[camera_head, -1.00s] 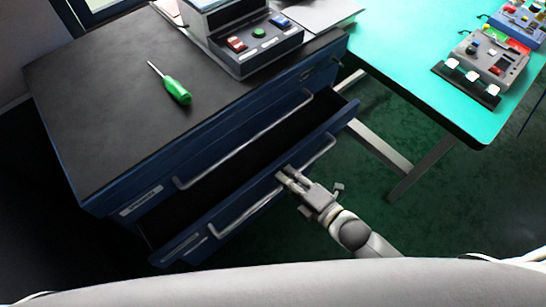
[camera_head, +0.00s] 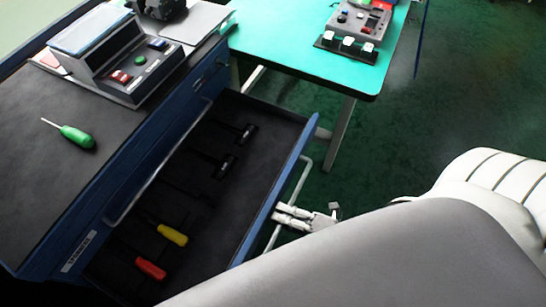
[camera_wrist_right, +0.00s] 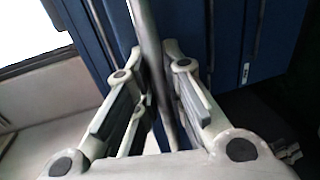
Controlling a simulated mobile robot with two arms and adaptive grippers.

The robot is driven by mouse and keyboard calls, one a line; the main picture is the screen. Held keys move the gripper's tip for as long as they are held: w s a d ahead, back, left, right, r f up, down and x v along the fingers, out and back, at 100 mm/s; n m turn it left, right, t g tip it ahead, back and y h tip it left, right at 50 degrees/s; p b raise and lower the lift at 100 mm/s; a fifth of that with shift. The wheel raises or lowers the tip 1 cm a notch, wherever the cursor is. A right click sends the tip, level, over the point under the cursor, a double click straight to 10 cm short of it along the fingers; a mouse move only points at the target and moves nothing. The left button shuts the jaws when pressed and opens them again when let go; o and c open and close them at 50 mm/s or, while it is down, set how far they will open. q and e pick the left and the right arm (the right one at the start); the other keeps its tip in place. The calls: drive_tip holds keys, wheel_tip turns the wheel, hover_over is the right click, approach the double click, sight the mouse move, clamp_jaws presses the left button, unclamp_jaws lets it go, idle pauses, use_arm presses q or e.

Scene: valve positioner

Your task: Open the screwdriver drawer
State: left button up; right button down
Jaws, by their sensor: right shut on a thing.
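The blue drawer (camera_head: 273,192) is pulled well out of the cabinet. My right gripper (camera_head: 283,215) is shut on this handle. In the right wrist view the handle (camera_wrist_right: 148,35) passes between the two fingers (camera_wrist_right: 153,65). My left gripper is not in view.
A green screwdriver (camera_head: 75,136) lies on the black cabinet top (camera_head: 45,185), near a grey control box (camera_head: 125,75) with coloured buttons. A turquoise table (camera_head: 290,45) with a device (camera_head: 360,25) stands behind. The dark green floor is clear at right.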

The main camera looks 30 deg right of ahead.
drive_tip(key=shift+s+d, duration=0.2)
drive_tip(key=shift+s, duration=0.05)
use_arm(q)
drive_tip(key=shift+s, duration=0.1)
use_arm(e)
drive_tip(key=c, duration=1.5)
unclamp_jaws()
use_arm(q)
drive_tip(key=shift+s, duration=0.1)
use_arm(e)
drive_tip(key=v, duration=1.2)
